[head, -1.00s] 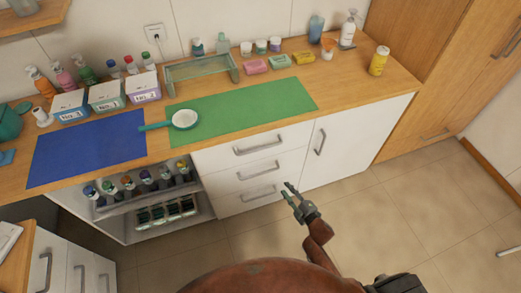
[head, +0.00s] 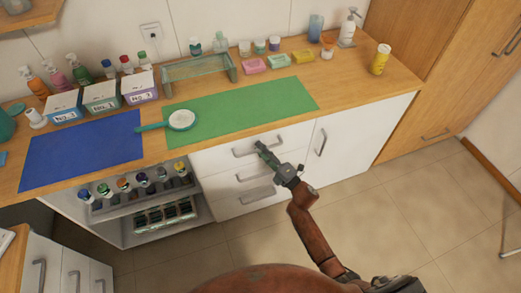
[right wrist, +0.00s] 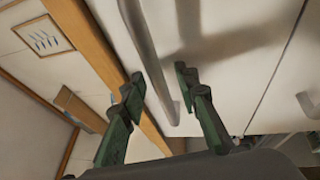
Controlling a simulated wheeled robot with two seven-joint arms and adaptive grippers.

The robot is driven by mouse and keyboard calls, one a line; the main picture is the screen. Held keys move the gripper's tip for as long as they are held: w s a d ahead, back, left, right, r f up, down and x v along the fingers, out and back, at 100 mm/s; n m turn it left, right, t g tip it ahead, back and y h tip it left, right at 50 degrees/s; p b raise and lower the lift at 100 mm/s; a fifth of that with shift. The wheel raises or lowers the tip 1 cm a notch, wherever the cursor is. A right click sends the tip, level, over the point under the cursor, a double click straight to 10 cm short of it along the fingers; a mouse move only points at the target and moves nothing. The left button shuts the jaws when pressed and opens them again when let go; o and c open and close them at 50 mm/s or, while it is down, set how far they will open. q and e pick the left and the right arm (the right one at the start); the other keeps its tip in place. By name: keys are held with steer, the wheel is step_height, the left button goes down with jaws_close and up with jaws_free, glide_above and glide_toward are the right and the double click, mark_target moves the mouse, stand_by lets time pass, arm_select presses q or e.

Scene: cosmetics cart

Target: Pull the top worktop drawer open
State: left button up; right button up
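The top worktop drawer (head: 212,159) is a white front just under the wooden worktop, and it looks closed. In the right wrist view, the green fingers of my right gripper (right wrist: 160,80) are spread apart. A metal bar handle (right wrist: 148,50) runs between them, with gaps showing on both sides. Whether the fingertips touch the drawer front I cannot tell. My left gripper is not in view.
Lower drawers and a white cupboard door (head: 345,140) adjoin the top drawer. A green mat (head: 240,112), a blue mat (head: 80,150) and a round teal-handled mirror-like item (head: 181,120) lie on the worktop. The tiled floor (head: 420,215) in front is clear.

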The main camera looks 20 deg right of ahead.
steer(key=shift+w, duration=0.15)
steer(key=shift+c, duration=0.6)
jaws_close()
